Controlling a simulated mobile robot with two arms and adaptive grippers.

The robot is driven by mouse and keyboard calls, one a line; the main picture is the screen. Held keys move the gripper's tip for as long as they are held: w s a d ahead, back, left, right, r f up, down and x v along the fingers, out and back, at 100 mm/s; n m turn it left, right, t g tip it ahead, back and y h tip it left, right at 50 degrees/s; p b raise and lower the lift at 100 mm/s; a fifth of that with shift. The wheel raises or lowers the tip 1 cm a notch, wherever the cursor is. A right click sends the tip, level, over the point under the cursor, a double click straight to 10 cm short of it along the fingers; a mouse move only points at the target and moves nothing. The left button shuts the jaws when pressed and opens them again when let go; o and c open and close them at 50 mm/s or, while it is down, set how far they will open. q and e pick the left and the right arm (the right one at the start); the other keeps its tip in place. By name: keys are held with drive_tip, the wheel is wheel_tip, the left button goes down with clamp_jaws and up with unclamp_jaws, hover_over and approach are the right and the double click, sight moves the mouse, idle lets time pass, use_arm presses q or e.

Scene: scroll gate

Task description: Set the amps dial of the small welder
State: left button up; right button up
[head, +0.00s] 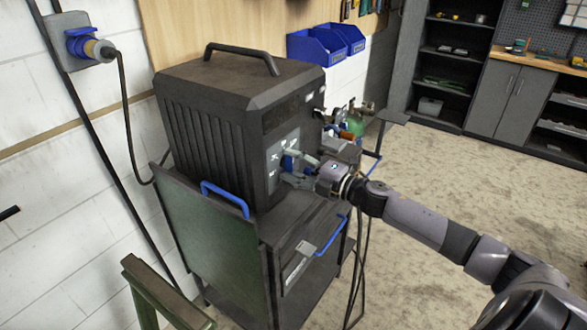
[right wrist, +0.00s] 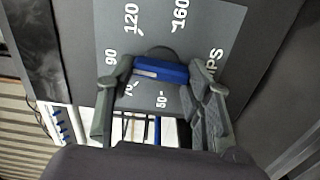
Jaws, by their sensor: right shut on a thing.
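The small welder (head: 215,115) is a dark ribbed box with a top handle, standing on a wheeled cart. Its amps dial (head: 287,161) is on the grey front panel, largely behind my gripper in the head view. In the right wrist view the dial (right wrist: 160,70) is a dark knob with a blue bar. Printed around it are 50, 90, 120 and 160, and the label "AMPS" is partly covered. My right gripper (right wrist: 156,88) is shut on the dial, one finger on each side; it also shows in the head view (head: 297,170). My left gripper is not in view.
The cart (head: 215,235) has blue handles (head: 226,197) and a dark front. Cables hang beside it. Blue bins (head: 318,45) and a green bottle (head: 361,118) are behind. Open floor (head: 460,150) lies right.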

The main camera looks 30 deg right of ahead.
drive_tip(key=shift+f+n, duration=0.1)
drive_tip(key=shift+n, duration=0.4)
drive_tip(key=o, duration=1.1)
drive_tip(key=shift+o, duration=0.2)
drive_tip(key=v, duration=1.2)
